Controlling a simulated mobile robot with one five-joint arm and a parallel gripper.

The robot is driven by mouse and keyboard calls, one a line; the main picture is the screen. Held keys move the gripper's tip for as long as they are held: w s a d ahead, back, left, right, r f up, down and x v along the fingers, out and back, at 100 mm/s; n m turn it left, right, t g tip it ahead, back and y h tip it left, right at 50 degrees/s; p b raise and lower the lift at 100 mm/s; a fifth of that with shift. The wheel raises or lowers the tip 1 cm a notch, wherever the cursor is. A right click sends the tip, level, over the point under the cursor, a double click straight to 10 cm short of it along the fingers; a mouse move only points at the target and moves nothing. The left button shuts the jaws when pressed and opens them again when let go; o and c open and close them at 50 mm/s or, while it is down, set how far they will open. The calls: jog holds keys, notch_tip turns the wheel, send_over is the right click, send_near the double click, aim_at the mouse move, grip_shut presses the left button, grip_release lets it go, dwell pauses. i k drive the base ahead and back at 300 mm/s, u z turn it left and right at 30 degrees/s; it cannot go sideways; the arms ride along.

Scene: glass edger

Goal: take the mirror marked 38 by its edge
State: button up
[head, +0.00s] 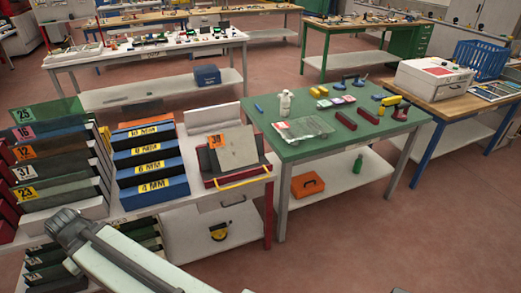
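The mirror marked 38 (239,148) is a grey plate with an orange label at its upper left. It leans back in a small stand (206,165) with dark red sides on the white bench. A yellow bar (243,178) runs along the stand's front. The mirror's top edge and upper corners show clear; its lower edge is hidden in the stand. Part of my arm crosses the bottom left of the head view, well apart from the mirror. I see no gripper fingers.
Left of the mirror stand blue trays (150,162) with yellow labels. Further left is a rack of plates with numbered labels (24,173). On the right, a green table (300,150) holds a white bottle (285,103), clear sheets and dark red blocks. Open floor lies at the lower right.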

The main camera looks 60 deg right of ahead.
aim_at(230, 149)
jog(key=z, duration=0.35)
jog(key=i, duration=1)
jog(key=u, duration=0.05)
